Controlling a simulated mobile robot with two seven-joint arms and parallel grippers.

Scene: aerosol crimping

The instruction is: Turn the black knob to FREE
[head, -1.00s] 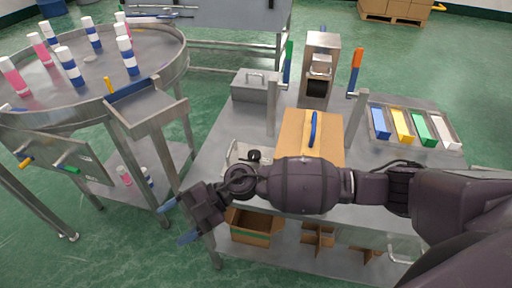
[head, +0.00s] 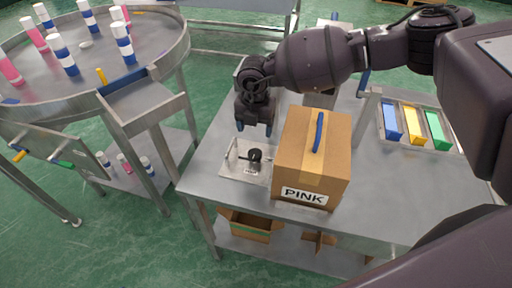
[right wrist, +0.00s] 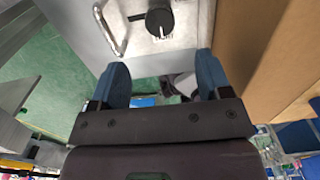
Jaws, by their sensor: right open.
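The black knob (head: 254,155) sits on a light metal panel (head: 236,166) on the metal table, left of the cardboard box. It also shows in the right wrist view (right wrist: 159,22) at the top, with a dark pointer reaching left and a label below it that is too small to read surely. My right gripper (head: 255,129) is above and behind the panel, fingers pointing down. Its blue fingertips (right wrist: 164,72) are apart, with nothing between them, and not touching the knob. My left gripper is not in view.
A box marked PINK (head: 313,154) with a blue handle stands just right of the panel. The panel has a metal handle (right wrist: 112,30) beside the knob. Coloured trays (head: 413,125) lie at the right. A round table (head: 85,75) with several bottles stands at the left.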

